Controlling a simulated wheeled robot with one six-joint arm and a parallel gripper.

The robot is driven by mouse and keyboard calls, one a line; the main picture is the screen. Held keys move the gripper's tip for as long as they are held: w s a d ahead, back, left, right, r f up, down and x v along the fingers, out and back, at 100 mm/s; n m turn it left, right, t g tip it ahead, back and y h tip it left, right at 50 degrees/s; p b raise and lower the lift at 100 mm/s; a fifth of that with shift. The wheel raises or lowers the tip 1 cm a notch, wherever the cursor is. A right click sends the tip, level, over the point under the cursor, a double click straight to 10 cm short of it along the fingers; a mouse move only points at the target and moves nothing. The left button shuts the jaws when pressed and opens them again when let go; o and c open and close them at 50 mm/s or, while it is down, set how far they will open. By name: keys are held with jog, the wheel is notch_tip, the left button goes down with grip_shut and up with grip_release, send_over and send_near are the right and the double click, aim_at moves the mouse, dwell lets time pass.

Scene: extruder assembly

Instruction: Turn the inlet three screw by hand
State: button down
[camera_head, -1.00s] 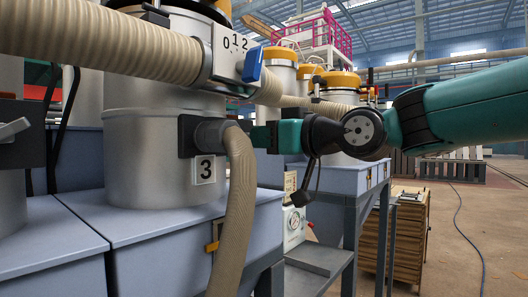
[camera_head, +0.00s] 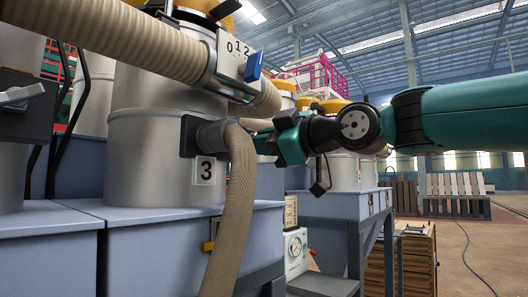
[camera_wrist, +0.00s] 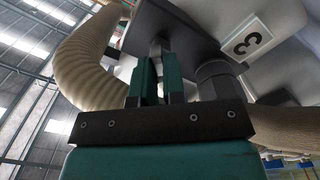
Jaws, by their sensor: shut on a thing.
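The inlet marked with a white number 3 plate (camera_head: 204,171) is a dark fitting (camera_head: 200,137) on the side of a pale grey hopper (camera_head: 145,150). A ribbed beige hose (camera_head: 240,190) curves down from it. My gripper (camera_head: 263,143) is just right of the inlet, its fingertips partly hidden behind the hose. In the wrist view, my two teal fingers (camera_wrist: 159,68) are close together on a small grey metal piece (camera_wrist: 158,45), which seems to be the inlet screw. The number 3 plate (camera_wrist: 248,40) is to their right. The screw is hidden in the head view.
Blue-grey cabinets (camera_head: 150,225) stand below the hopper. A gauge box (camera_head: 295,250) and wooden stack (camera_head: 412,260) are to the right. Open floor lies at far right.

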jog(key=c, duration=1.3)
grip_release()
jog(key=shift+b+v, duration=0.6)
jog(key=shift+v, duration=0.4)
